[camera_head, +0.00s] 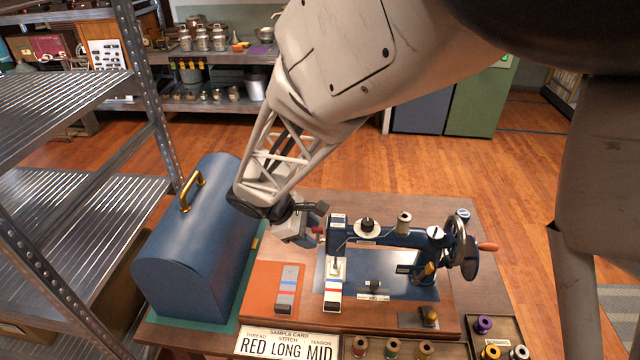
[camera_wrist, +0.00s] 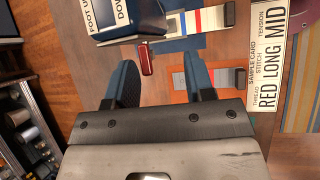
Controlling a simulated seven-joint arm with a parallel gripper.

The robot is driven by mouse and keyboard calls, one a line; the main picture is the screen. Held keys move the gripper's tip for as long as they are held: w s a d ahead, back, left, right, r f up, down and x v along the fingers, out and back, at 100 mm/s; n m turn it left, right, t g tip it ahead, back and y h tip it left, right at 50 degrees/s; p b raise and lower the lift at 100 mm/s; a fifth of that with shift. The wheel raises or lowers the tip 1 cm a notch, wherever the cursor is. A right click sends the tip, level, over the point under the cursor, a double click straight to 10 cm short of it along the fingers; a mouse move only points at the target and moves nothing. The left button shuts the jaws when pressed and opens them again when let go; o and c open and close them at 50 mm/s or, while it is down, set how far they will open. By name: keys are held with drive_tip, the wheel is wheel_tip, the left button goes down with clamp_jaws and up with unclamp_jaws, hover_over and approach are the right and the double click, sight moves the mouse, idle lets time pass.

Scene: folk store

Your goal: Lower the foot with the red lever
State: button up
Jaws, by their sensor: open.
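The dark blue sewing machine (camera_head: 338,240) stands on a wooden base on the table. Its red lever (camera_wrist: 146,57) shows in the wrist view beside the machine's end, under a label reading partly "FOOT" and "DOWN" (camera_wrist: 122,10). My gripper (camera_wrist: 158,62) is open, and the lever appears between its fingertips in the picture, nearer the left finger; I cannot tell whether it touches. In the head view the gripper (camera_head: 305,228) is at the machine's left end, and a bit of red shows there. The foot's height is unclear. A striped cloth strip (camera_head: 333,290) lies under the needle area.
A blue domed case (camera_head: 190,250) stands close on the left. An orange mat (camera_head: 262,285) with a grey swatch lies left of the machine. A sample card (camera_head: 287,345) reads "RED LONG MID". Spool trays (camera_head: 455,350) line the front. Metal shelving (camera_head: 150,90) stands left.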

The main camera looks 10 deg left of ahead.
drive_tip(key=shift+s+f, duration=0.25)
drive_tip(key=shift+s, duration=0.15)
drive_tip(key=shift+w+r, duration=0.2)
drive_tip(key=shift+w, duration=0.1)
idle(0.5)
drive_tip(key=shift+r, duration=0.1)
drive_tip(key=v, duration=0.8)
idle(1.0)
drive_tip(key=shift+d, duration=0.1)
idle(0.5)
